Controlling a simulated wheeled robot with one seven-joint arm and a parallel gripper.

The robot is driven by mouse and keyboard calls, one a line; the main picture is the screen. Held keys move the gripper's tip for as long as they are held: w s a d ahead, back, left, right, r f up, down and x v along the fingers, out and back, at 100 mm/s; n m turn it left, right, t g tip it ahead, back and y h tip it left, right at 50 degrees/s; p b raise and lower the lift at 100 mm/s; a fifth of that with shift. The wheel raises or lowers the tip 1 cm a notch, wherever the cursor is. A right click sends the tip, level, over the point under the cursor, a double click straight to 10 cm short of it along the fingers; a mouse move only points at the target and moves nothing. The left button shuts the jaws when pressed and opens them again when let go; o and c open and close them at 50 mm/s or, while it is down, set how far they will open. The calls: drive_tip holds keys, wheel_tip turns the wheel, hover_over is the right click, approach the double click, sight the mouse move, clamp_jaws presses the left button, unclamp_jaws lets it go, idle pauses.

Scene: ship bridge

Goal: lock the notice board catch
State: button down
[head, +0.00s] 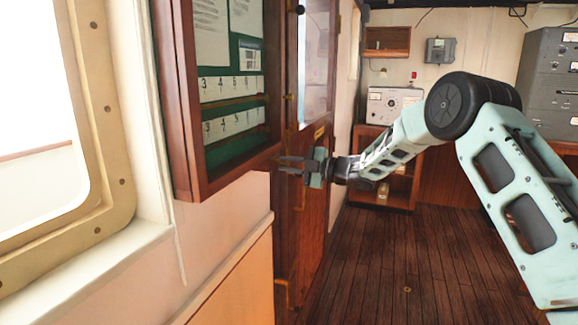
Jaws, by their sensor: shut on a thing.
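The notice board (183,120) is a wooden-framed case on the left wall, with a green backing, papers and numbered cards inside. My gripper (284,165) is at the lower right edge of the case, its two dark fingers pointing left at the frame. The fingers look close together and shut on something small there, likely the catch. The catch itself is hidden or too small to make out between the fingers. My arm reaches in from the right.
A wooden door (313,205) with a window stands just behind my gripper. A window frame (103,130) is at the far left. A wooden shelf unit (400,195) with equipment and grey cabinets (548,85) stand at the back. The plank floor (390,265) is clear.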

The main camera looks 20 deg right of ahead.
drive_tip(key=m+p, duration=0.2)
drive_tip(key=m, duration=0.4)
drive_tip(key=shift+m, duration=0.3)
drive_tip(key=m+p, duration=0.2)
drive_tip(key=m, duration=0.2)
drive_tip(key=shift+f+m+p, duration=0.1)
drive_tip(key=shift+m+p, duration=0.35)
drive_tip(key=shift+m, duration=0.75)
drive_tip(key=c, duration=1.6)
unclamp_jaws()
drive_tip(key=shift+d, duration=0.1)
drive_tip(key=b+v, duration=0.5)
drive_tip(key=v, duration=1.2)
drive_tip(key=shift+s, duration=0.15)
drive_tip(key=shift+d, duration=0.1)
